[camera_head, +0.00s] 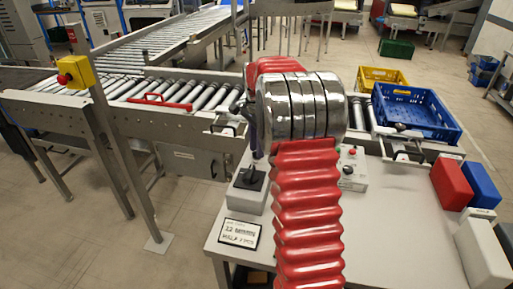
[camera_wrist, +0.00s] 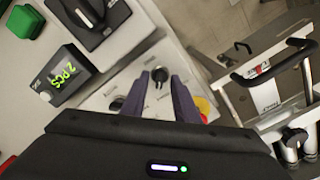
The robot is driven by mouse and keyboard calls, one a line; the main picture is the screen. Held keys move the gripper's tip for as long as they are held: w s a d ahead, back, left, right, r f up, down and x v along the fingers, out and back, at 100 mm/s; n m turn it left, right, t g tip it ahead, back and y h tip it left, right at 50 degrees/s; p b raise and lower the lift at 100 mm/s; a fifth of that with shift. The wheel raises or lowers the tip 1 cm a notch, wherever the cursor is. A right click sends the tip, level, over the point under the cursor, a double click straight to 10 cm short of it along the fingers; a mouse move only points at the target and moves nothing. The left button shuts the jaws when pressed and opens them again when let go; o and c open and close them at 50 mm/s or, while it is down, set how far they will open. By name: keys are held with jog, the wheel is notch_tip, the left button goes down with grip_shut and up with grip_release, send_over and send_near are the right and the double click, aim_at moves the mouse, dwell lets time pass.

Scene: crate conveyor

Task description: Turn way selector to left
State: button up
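In the head view, my red arm and silver wrist cover much of the bench, and the fingertips are not clear. A grey box with a black lever (camera_head: 253,178) stands left of my arm. A control box (camera_head: 350,168) with buttons and a black knob shows at its right.
Red (camera_head: 452,182) and blue blocks are at the bench's right.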

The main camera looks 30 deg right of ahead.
jog(key=shift+f, duration=0.2)
jog(key=shift+c, duration=0.7)
grip_shut()
